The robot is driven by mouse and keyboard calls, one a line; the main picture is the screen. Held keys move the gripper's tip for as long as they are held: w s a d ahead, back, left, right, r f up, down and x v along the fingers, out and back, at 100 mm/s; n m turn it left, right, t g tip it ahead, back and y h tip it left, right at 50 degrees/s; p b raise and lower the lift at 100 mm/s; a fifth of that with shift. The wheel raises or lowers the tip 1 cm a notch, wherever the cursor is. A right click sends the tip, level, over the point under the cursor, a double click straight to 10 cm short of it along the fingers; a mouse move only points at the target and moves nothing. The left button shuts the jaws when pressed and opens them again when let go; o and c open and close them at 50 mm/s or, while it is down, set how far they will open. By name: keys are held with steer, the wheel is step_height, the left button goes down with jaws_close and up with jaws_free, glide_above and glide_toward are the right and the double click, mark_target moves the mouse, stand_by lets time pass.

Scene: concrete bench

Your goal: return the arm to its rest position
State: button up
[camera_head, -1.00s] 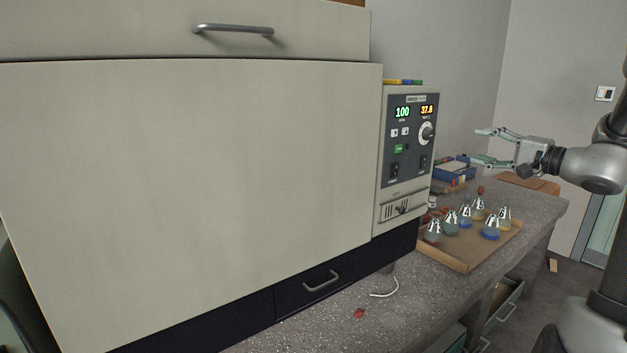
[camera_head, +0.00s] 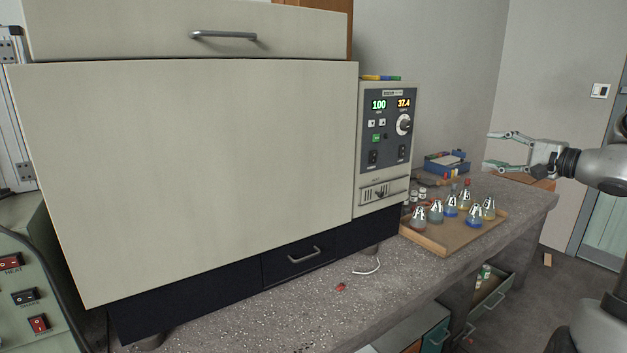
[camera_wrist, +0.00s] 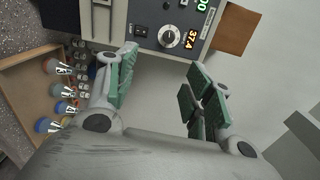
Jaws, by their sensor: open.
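My gripper (camera_head: 506,151) is at the right of the head view, raised above the bench and pointing left toward the incubator's control panel. Its fingers are spread, with nothing between them. In the wrist view my gripper (camera_wrist: 160,90) also shows its green finger pads well apart. My grey arm reaches in from the right edge of the head view. The large cream incubator (camera_head: 200,170) stands on the bench with its big door and its lower drawer shut. The control panel (camera_head: 388,130) reads 100 and 37.4. The panel also shows in the wrist view (camera_wrist: 180,22).
A wooden tray (camera_head: 428,243) on the concrete bench (camera_head: 240,321) holds several numbered flasks with coloured liquid. Small bottles and a blue box (camera_head: 447,163) stand behind it. A white cable and a red scrap lie in front. Open drawers show below the bench. Air around my gripper looks clear.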

steer(key=s+a+f+g+h, duration=0.1)
steer(key=s+a+f+g, duration=0.3)
steer(key=s+f+g, duration=0.55)
steer(key=s+a+f+n+g+h, duration=0.1)
steer(key=s+n+g+h, duration=0.45)
steer(key=s, duration=1.45)
steer(key=s+a+r+n+t+h, duration=0.1)
steer(key=a+r+n+t+h, duration=0.2)
steer(key=a+r+n+t, duration=0.1)
steer(key=shift+s+r+n+t, duration=0.25)
steer(key=shift+n+t, duration=0.25)
steer(key=shift+n, duration=0.75)
